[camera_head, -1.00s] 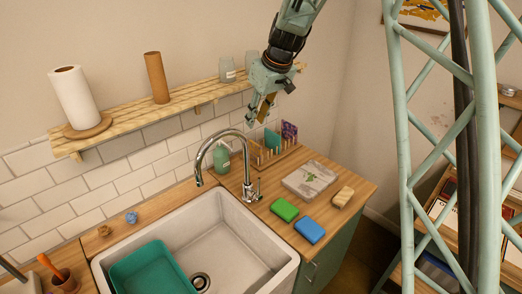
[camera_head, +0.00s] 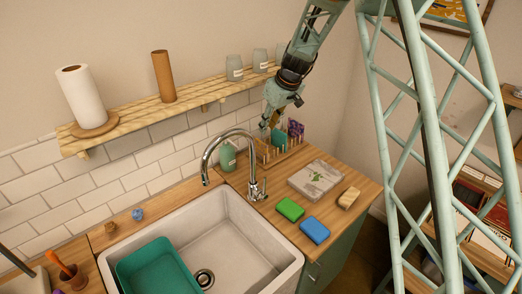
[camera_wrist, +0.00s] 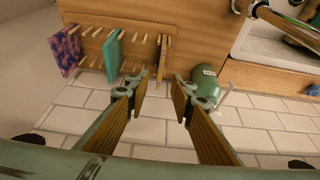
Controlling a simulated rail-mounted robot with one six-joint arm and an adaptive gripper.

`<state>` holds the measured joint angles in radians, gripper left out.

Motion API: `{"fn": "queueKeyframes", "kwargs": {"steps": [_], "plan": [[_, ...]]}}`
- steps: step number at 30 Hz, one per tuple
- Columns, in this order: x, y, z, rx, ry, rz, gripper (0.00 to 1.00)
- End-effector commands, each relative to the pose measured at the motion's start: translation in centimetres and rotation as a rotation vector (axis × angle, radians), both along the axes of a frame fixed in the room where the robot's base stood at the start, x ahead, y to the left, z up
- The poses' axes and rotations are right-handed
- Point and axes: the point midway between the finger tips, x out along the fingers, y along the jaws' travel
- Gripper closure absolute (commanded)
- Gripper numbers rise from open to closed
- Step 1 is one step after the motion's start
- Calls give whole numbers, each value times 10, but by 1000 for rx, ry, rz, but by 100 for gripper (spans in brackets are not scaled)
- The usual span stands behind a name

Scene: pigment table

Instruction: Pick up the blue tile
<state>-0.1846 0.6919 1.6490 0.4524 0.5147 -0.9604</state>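A wooden peg rack (camera_head: 292,152) stands at the back of the counter. It holds a teal-blue tile (camera_head: 278,138) and a purple-pink patterned tile (camera_head: 296,128). In the wrist view the teal-blue tile (camera_wrist: 113,55) stands left of centre, with the patterned tile (camera_wrist: 66,50) further left. A narrow tan piece (camera_wrist: 161,57) also shows in the rack, seen edge-on. My gripper (camera_wrist: 159,90) is open and empty, its fingers apart. In the head view my gripper (camera_head: 267,124) is just above the rack's left end, beside the teal-blue tile; I see no contact.
A green bottle (camera_wrist: 207,84) stands close to the right finger. The tap (camera_head: 250,160) rises left of the rack, over the sink (camera_head: 235,225). A shelf (camera_head: 190,95) with jars is above. A green block (camera_head: 290,208), a blue block (camera_head: 315,229) and a slab lie on the counter.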

Motion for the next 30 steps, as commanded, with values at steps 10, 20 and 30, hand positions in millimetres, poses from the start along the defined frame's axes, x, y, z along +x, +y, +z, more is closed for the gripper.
{"fn": "queueKeyframes", "kwargs": {"steps": [10,20,30], "plan": [[2,2,-6,0,0,0,78],[10,10,-34,0,1,1,78],[19,20,-68,-1,2,0,78]]}}
